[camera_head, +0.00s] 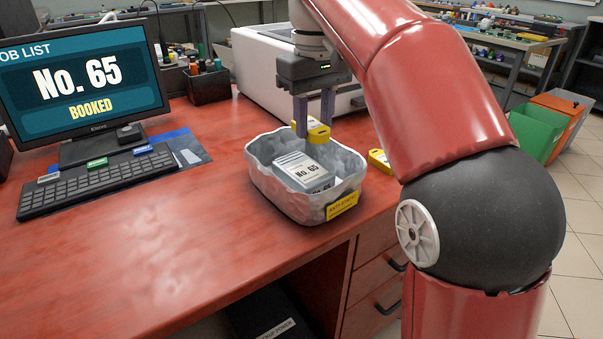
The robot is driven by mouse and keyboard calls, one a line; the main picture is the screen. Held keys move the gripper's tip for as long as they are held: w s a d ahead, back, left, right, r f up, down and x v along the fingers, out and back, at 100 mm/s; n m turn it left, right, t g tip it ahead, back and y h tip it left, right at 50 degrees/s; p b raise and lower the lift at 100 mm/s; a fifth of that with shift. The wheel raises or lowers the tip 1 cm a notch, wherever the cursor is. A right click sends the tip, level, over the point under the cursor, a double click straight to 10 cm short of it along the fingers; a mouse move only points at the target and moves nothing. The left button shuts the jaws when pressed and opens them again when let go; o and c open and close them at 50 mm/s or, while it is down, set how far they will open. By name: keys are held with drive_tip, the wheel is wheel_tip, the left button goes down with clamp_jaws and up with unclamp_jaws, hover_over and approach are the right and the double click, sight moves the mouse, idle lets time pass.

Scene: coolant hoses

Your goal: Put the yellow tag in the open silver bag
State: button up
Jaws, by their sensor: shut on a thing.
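The open silver bag (277,201) stands on the red bench, its mouth facing up. A yellow label is on its front right side. Inside lies a grey-white packet (303,172) marked "No. 65". My gripper (314,119) points down above the back right part of the bag's mouth. It is shut on a yellow tag (318,133), which hangs between its fingers over the bag's far rim. From this angle I cannot tell whether the tag is below the rim. Another yellow tag (380,161) lies on the bench just right of the bag, partly hidden by my arm.
A monitor (85,85) reads "No. 65 BOOKED", with a keyboard (95,180) before it carrying several coloured tags. A white machine (262,70) stands close behind the bag. A dark pen box (208,85) is behind left. The bench front left is clear.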

drive_tip(key=shift+f, duration=1.5)
drive_tip(key=o, duration=1.1)
